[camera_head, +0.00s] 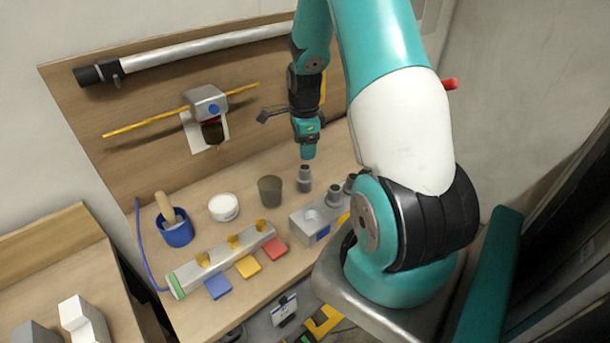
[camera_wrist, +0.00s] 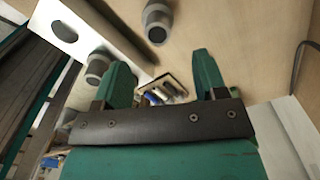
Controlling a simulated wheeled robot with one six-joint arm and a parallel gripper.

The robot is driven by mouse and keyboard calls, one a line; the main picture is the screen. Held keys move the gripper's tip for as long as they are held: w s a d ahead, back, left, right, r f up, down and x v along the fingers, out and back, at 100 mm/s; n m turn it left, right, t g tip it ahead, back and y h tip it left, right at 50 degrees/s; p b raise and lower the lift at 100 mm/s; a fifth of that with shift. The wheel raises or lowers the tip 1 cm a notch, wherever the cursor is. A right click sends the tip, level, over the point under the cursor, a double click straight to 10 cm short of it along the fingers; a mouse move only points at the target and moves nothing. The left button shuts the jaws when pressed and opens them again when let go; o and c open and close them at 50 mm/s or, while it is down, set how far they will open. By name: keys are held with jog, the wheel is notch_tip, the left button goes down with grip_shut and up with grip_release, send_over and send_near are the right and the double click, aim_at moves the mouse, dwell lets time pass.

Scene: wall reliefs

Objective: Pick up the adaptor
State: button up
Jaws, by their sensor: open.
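A grey stepped adaptor (camera_head: 304,179) stands upright on the wooden table, just right of a dark cup. Two similar grey adaptors (camera_head: 333,196) (camera_head: 349,183) are at a grey block (camera_head: 305,230) with a round hole. My gripper (camera_head: 308,153) points down just above the lone adaptor in the head view. In the wrist view my gripper (camera_wrist: 162,62) has its two green fingers apart with nothing held. One adaptor (camera_wrist: 157,22) shows beyond the fingertips, and another (camera_wrist: 98,66) is beside the left finger. Which adaptor is meant is unclear.
The dark cup (camera_head: 270,191), a white round container (camera_head: 223,207) and a blue pot (camera_head: 178,233) stand left on the table. A long grey rail (camera_head: 222,259) with coloured tabs lies in front. A wooden back panel (camera_head: 130,90) carries a pipe and a yellow rod.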

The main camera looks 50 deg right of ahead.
aim_at(305, 167)
notch_tip(305, 167, down, 4)
jog(key=shift+r+p, duration=0.15)
jog(key=shift+p, duration=0.25)
jog(key=shift+s+f+p, duration=0.1)
jog(key=shift+f+p, duration=1.25)
jog(key=shift+f, duration=1.2)
jog(key=c, duration=1)
